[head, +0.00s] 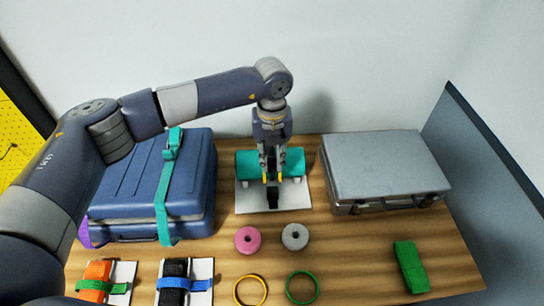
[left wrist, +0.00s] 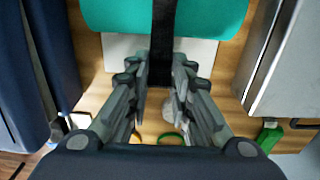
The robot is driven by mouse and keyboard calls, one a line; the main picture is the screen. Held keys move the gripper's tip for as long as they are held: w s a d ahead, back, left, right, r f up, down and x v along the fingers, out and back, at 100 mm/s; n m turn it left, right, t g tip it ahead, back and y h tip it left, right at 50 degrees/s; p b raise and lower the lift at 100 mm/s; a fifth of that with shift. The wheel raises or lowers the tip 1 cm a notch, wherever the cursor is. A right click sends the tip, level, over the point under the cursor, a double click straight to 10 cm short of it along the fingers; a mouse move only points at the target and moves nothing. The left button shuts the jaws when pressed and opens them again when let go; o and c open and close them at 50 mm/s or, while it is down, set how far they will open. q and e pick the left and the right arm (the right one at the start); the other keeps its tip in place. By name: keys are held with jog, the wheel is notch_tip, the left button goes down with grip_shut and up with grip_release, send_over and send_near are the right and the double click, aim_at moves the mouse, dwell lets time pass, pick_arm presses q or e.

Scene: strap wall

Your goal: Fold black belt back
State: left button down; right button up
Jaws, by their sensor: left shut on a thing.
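The black belt (head: 272,197) hangs down the front of a teal roll on a white board (head: 243,200). In the left wrist view the black belt (left wrist: 162,40) crosses the teal roll (left wrist: 110,14) and runs down between my fingers. My left gripper (head: 271,180) points down in front of the teal roll (head: 296,162) and is shut on the belt. In the left wrist view the left gripper (left wrist: 160,95) has a finger on each side of the belt. The gripper hides part of the belt and roll. My right gripper is out of view.
A blue suitcase (head: 130,185) with a teal strap (head: 162,205) stands left, a grey case (head: 380,165) right. In front lie a pink ring (head: 248,240), a grey ring (head: 295,237), yellow (head: 250,290) and green hoops (head: 302,287), and a green block (head: 410,266).

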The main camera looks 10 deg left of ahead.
pick_arm(q)
jog(key=shift+w+r+b, duration=0.25)
jog(key=shift+w+b, duration=0.1)
jog(key=shift+w, duration=0.05)
jog(key=w+r+b, duration=0.1)
jog(key=w, duration=0.1)
jog(key=w+a+r+b, duration=0.1)
jog(key=w, duration=0.1)
jog(key=w+r+b, duration=0.1)
jog(key=w, duration=0.1)
jog(key=shift+w+a+r+b, duration=0.25)
jog(key=shift+w+r+b, duration=0.05)
jog(key=shift+r+b, duration=0.1)
jog(key=shift+w+a+r, duration=0.15)
jog(key=shift+w+r, duration=0.1)
jog(key=shift+w, duration=0.4)
jog(key=shift+w+a+r, duration=0.1)
jog(key=shift+w+a, duration=0.05)
jog(key=shift+w, duration=0.4)
jog(key=shift+w+a+r, duration=0.1)
jog(key=shift+w, duration=0.4)
jog(key=shift+f, duration=0.1)
